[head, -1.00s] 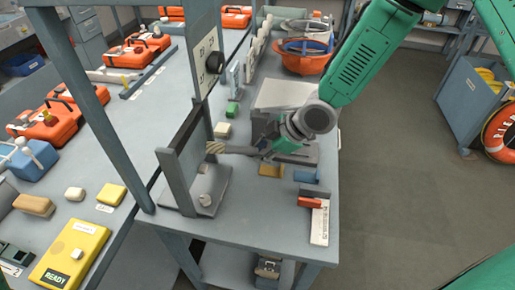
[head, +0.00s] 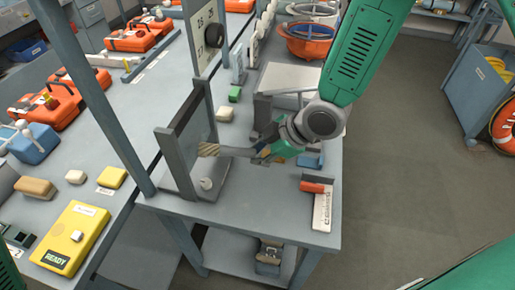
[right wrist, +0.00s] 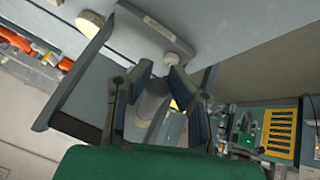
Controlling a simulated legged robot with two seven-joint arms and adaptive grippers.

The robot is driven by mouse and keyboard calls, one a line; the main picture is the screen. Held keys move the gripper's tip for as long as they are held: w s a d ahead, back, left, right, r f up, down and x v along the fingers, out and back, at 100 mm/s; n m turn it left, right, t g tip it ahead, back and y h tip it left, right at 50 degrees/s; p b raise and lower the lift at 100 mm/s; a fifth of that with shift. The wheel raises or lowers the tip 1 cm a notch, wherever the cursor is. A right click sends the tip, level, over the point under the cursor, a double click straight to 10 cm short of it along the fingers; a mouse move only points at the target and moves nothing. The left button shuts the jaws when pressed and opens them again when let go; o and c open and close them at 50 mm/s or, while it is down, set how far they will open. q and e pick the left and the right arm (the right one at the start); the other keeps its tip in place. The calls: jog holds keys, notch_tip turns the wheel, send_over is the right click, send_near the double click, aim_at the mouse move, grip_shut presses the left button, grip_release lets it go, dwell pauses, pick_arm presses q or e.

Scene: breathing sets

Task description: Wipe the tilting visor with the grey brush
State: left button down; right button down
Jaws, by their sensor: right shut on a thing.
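The visor (head: 181,126) is a dark-framed pane standing upright, leaning slightly, on a grey base (head: 217,188) with a small white knob. In the right wrist view its pane (right wrist: 82,88) is at left. My right gripper (head: 261,154) is shut on the grey brush (head: 233,151), holding it roughly level to the right of the visor. The brush's tan bristles (head: 208,149) point left and overlap the pane's face in the picture; I cannot tell whether they touch. In the right wrist view, the brush (right wrist: 150,106) lies between my fingers. My left gripper is out of view.
A grey post (head: 95,100) stands left of the visor. A dial board (head: 208,38) stands behind it. A blue bracket (head: 312,161) and a red-ended white strip (head: 321,208) lie on the right side. Orange cases (head: 50,115) and a yellow device (head: 72,238) occupy the left table.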

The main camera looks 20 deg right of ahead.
jog(key=shift+d, duration=0.2)
jog(key=shift+s, duration=0.1)
jog(key=shift+s+d+p, duration=0.2)
jog(key=shift+s+d, duration=0.35)
jog(key=shift+d, duration=0.25)
jog(key=shift+s+d+p, duration=0.15)
jog(key=shift+s+d, duration=0.35)
jog(key=shift+d, duration=0.35)
jog(key=shift+s+d+p, duration=0.2)
jog(key=shift+s+d, duration=0.35)
jog(key=shift+d, duration=0.25)
jog(key=shift+s, duration=0.1)
